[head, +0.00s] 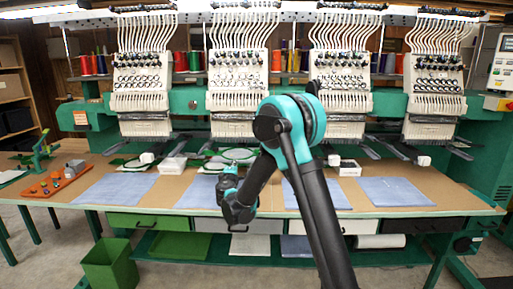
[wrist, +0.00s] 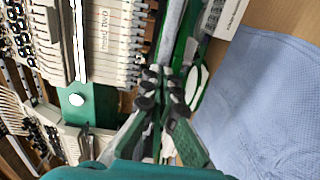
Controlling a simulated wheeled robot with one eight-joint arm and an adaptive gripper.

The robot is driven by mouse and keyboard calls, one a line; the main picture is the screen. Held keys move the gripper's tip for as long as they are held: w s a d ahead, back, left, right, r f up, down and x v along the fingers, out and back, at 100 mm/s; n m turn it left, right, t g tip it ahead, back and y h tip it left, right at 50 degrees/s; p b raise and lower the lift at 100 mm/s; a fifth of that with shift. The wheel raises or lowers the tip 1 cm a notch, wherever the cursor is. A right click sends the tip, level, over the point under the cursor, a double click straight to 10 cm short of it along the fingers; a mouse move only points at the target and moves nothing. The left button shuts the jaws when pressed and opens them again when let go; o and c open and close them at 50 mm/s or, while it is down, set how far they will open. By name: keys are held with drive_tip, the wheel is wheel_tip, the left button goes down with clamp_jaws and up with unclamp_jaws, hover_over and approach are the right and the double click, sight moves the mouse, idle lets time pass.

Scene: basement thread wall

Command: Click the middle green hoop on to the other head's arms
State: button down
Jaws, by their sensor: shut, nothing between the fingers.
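A green hoop with pale fabric (head: 236,154) lies under the second sewing head (head: 238,85) from the left, just beyond my gripper (head: 229,172). In the wrist view a green-rimmed hoop (wrist: 197,88) shows right beside the fingertips, partly hidden by them. My gripper (wrist: 162,88) is shut and empty. Another green hoop (head: 133,162) is at the leftmost head (head: 142,80). Dark arms (head: 385,147) stick out under the right-hand heads. I cannot tell whether the hoop by my gripper is clipped to any arms.
Blue cloths (head: 117,188) lie along the brown table (head: 170,186), one close to the gripper in the wrist view (wrist: 262,95). White boxes (head: 347,167) stand under the heads. An orange tray (head: 57,182) is at the left. A green bin (head: 107,264) stands on the floor.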

sight(236, 157)
drive_tip(key=shift+w+d, duration=0.15)
drive_tip(key=shift+w, duration=3.75)
drive_tip(key=s, duration=0.7)
